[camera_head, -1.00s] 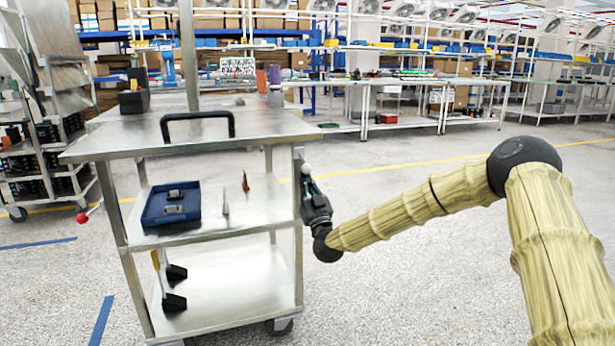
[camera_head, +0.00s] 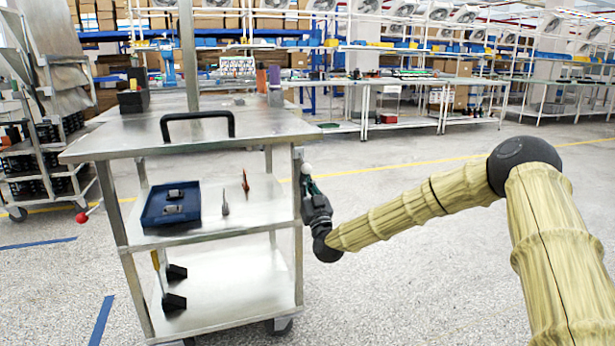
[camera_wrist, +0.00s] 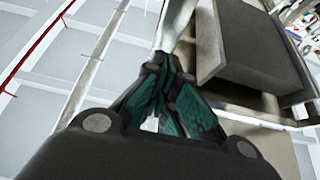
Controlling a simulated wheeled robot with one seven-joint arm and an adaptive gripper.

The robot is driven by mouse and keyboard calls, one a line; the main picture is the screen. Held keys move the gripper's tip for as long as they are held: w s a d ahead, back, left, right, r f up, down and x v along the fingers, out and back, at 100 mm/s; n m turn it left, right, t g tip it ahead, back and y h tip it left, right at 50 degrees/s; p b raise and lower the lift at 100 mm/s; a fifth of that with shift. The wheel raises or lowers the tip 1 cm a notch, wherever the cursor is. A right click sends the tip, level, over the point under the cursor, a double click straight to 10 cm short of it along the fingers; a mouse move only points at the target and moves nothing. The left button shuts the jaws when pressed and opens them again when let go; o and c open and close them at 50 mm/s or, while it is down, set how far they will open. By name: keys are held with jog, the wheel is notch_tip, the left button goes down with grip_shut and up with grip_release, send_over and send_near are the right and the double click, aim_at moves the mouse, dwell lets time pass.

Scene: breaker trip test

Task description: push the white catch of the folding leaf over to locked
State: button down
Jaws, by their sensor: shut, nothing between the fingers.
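The steel trolley (camera_head: 110,150) stands in front of me. A small white knob (camera_head: 306,169), which looks like the catch, shows at its right side, by a narrow upright metal piece (camera_head: 297,180) that may be part of the folding leaf. My gripper (camera_head: 309,185) is right below the knob, with its fingers pointing up; I cannot tell whether they touch it. In the wrist view my gripper (camera_wrist: 168,75) is shut and empty, its green pads together. A pale rod (camera_wrist: 176,24) rises just beyond the fingertips. The catch's lock position cannot be read.
A blue tray (camera_head: 152,220) and small tools lie on the trolley's middle shelf. A red knob (camera_head: 82,217) sticks out at the left. In the wrist view a dark block (camera_wrist: 260,55) is close right.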

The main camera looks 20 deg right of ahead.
aim_at(306, 172)
jog(key=shift+r, duration=0.25)
jog(key=shift+s+r+p, duration=0.2)
jog(key=shift+r+p, duration=0.55)
jog(key=shift+r, duration=0.25)
jog(key=shift+s+r, duration=0.1)
jog(key=shift+r, duration=0.25)
jog(key=shift+r+p, duration=0.35)
jog(key=shift+p, duration=0.05)
jog(key=shift+f, duration=0.2)
jog(key=shift+w+f+b, duration=0.25)
jog(key=shift+f+b, duration=0.1)
jog(key=shift+f, duration=0.1)
jog(key=shift+s, duration=0.1)
jog(key=v, duration=0.6)
jog(key=shift+s+f, duration=0.2)
jog(key=shift+s, duration=0.15)
